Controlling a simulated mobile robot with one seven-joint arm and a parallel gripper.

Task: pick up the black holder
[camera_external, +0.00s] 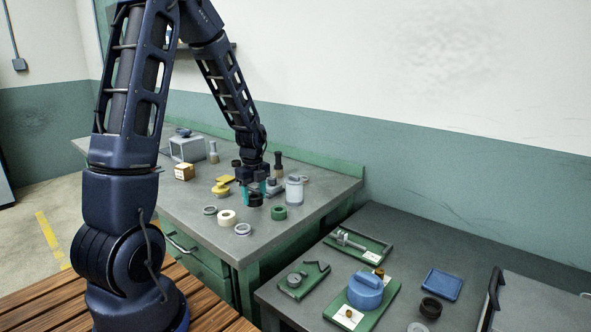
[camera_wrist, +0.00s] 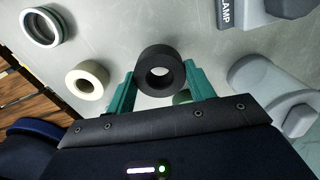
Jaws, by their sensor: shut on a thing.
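The black holder is a thick black ring with a round hole. In the wrist view the black holder (camera_wrist: 178,76) sits between the two teal fingers of my gripper (camera_wrist: 158,80), which are shut on its sides. In the external view my gripper (camera_external: 257,189) points down over the grey workbench, with the black holder (camera_external: 255,201) low at its fingertips. I cannot tell whether the holder touches the benchtop.
A cream ring (camera_external: 226,217), a grey ring (camera_external: 242,229) and a green ring (camera_external: 279,212) lie close by. A grey cylinder (camera_external: 294,191) stands just right of my gripper. Another black ring (camera_external: 431,307) lies on the right-hand table.

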